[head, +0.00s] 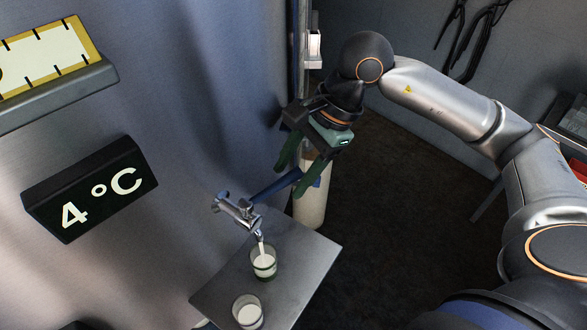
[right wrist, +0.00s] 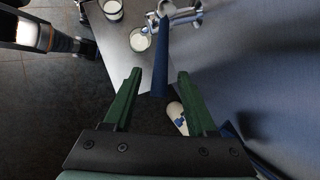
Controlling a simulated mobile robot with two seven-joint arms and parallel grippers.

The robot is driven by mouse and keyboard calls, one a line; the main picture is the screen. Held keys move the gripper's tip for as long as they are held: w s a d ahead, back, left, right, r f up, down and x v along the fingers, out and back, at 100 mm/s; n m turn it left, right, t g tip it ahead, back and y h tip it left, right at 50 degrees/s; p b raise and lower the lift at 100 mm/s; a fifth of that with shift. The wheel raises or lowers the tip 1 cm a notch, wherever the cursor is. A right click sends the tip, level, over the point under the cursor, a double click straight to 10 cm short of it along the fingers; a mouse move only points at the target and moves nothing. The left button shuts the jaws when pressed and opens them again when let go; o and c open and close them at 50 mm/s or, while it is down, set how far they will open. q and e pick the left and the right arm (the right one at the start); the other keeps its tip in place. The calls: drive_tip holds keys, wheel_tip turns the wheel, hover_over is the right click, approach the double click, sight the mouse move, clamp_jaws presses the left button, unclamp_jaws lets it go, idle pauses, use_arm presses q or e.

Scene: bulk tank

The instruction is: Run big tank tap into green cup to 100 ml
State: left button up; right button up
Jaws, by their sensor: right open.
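The tap (head: 238,211) sticks out of the big tank's wall, with a long blue lever (head: 272,188) that also shows in the right wrist view (right wrist: 161,62). A white stream runs from its spout into a clear cup with a greenish tint (head: 263,263), which stands on a metal shelf and holds white liquid. This cup also shows in the right wrist view (right wrist: 140,40). My right gripper (head: 291,178) is open, its green fingers on either side of the blue lever with gaps visible in the right wrist view. My left gripper is not in view.
A second cup with white liquid (head: 247,312) stands nearer on the metal shelf (head: 310,253). A 4 °C sign (head: 92,190) and a yellow-framed gauge (head: 45,55) are on the tank. A pale cylinder (head: 312,200) stands behind the lever. Dark floor lies open to the right.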

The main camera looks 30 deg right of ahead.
clamp_jaws()
idle(0.4)
idle(1.0)
